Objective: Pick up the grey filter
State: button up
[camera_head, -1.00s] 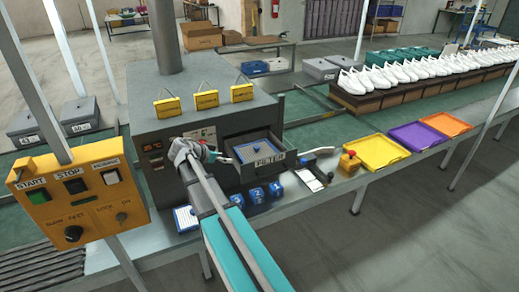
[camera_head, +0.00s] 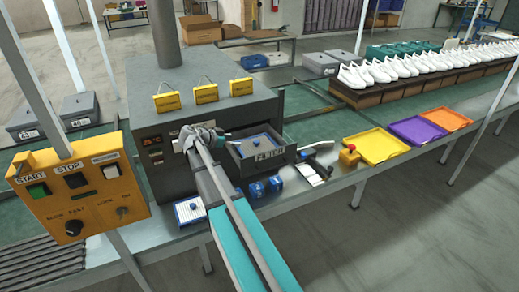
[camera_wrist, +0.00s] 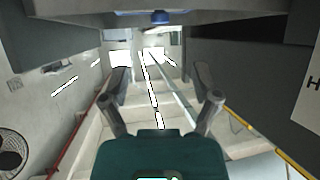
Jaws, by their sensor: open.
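A blue-framed filter with a paler grey face and a blue knob (camera_head: 258,143) lies inside the open drawer labelled FILTER (camera_head: 262,159) of the dark oven. My gripper (camera_head: 226,138) is at the drawer's left side, close to the oven front. It is small and partly hidden by my wrist there. In the wrist view my gripper (camera_wrist: 163,100) is open, its two fingers apart with nothing between them. A blue knob (camera_wrist: 160,17) on a blue strip shows at the top edge of that view, beyond the fingertips. Most of that part is cut off.
Another blue-framed filter with a white face (camera_head: 189,210) lies on the table at the left. Blue numbered blocks (camera_head: 266,187) and a clipboard (camera_head: 311,173) stand before the drawer. A yellow tray (camera_head: 376,147) is farther right. A yellow control panel (camera_head: 75,190) stands at near left.

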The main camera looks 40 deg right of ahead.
aim_at(255, 142)
jog(key=shift+b+x, duration=1.1)
jog(key=shift+x, duration=1.95)
jog(key=shift+f, duration=0.1)
jog(key=b+x, duration=0.2)
jog(key=x, duration=0.2)
jog(key=shift+s+f, duration=0.15)
jog(key=shift+f, duration=0.05)
jog(key=shift+d+f+b, duration=0.15)
jog(key=shift+d+b, duration=0.15)
jog(key=shift+d, duration=0.2)
grip_shut()
